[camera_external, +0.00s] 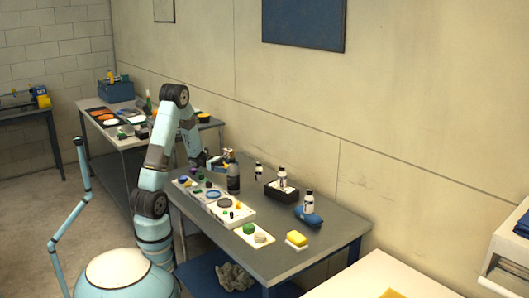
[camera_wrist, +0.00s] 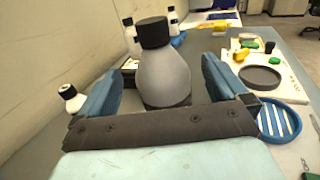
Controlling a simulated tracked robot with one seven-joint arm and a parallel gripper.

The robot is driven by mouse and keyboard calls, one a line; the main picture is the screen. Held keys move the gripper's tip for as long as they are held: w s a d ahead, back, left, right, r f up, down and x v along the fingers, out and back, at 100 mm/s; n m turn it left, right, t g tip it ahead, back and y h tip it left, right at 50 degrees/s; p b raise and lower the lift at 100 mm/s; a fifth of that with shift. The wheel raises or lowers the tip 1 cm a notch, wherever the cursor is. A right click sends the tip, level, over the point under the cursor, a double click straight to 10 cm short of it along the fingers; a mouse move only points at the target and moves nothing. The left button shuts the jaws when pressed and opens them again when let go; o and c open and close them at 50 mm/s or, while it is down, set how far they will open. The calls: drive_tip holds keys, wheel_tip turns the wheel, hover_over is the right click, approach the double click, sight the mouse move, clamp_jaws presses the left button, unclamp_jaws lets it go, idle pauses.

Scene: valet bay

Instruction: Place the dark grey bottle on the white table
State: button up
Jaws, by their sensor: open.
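The dark grey bottle (camera_external: 233,177) with a black cap stands upright on the grey workbench, near its middle. In the wrist view the bottle (camera_wrist: 164,80) is between the two blue fingers of my gripper (camera_wrist: 162,88), with a visible gap on each side. My gripper (camera_external: 217,161) is open, level with the bottle and just left of it in the external view. The white table (camera_external: 350,279) is at the bottom right, in front of the workbench, and only partly in frame.
White trays (camera_external: 231,211) with small discs and parts lie in front of the bottle. Behind and right are a small white bottle (camera_external: 258,171), a black box (camera_external: 279,194) and another bottle on a blue cloth (camera_external: 311,219). A yellow sponge (camera_external: 297,238) is near the bench's right end.

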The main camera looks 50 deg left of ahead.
sight(238, 174)
drive_tip(key=shift+w+d+f, duration=0.3)
drive_tip(key=shift+d+f, duration=0.15)
drive_tip(key=shift+d, duration=0.35)
drive_tip(key=shift+w+d+f, duration=0.35)
drive_tip(key=shift+d+f, duration=0.15)
drive_tip(key=shift+d, duration=0.25)
drive_tip(key=shift+w+d+f, duration=0.3)
drive_tip(key=shift+d+f, duration=0.15)
drive_tip(key=shift+d, duration=0.35)
drive_tip(key=c, duration=1.5)
drive_tip(key=shift+r, duration=0.1)
